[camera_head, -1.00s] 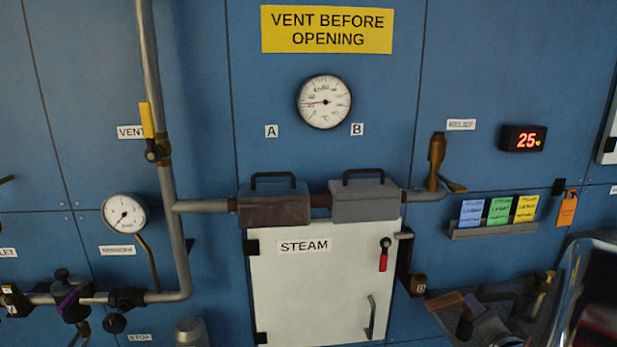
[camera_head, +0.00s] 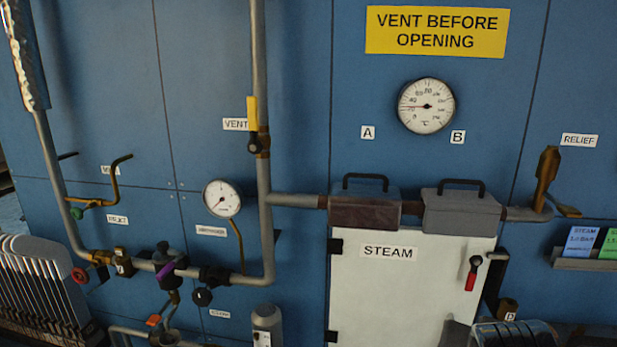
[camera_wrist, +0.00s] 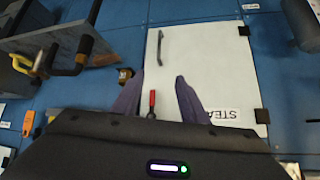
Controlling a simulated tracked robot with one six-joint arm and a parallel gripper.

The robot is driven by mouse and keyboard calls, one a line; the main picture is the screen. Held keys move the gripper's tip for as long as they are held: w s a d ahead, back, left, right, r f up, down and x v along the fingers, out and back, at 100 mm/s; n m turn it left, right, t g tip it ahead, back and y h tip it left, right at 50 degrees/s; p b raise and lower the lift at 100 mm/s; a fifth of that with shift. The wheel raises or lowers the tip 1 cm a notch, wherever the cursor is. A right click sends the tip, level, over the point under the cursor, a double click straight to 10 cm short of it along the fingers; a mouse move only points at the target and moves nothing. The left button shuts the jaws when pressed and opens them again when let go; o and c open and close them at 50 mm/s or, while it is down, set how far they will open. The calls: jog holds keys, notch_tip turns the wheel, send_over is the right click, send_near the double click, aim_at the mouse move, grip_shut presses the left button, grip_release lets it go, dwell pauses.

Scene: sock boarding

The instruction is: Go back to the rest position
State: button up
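My gripper (camera_wrist: 158,76) shows in the wrist view with its two dark purple fingers spread apart and nothing between the tips. The fingers point towards the white steam door (camera_wrist: 185,60), which appears upside down there. The door's red-handled latch (camera_wrist: 152,101) shows between the fingers, beyond them; I cannot tell the distance. In the head view the steam door (camera_head: 400,290) is shut, and its red-handled latch (camera_head: 472,275) hangs down. I cannot make out my gripper in the head view.
Grey pipes with valves (camera_head: 168,268) run along the blue wall. A round gauge (camera_head: 427,106) hangs above two grey boxes over the door. Slatted metal forms (camera_head: 40,285) stand at lower left. A grey shelf bracket (camera_wrist: 65,50) juts out at upper left in the wrist view.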

jog(key=s+a+n+g+y, duration=0.1)
jog(key=s+a+n+y, duration=0.1)
jog(key=s+a, duration=0.3)
jog(key=s+a+n+g+y, duration=0.1)
jog(key=s+a+n, duration=0.3)
jog(key=a, duration=0.6)
jog(key=shift+s+a+r+y, duration=0.3)
jog(key=shift+s+a+y, duration=0.1)
jog(key=shift+y, duration=0.1)
jog(key=shift+d, duration=0.15)
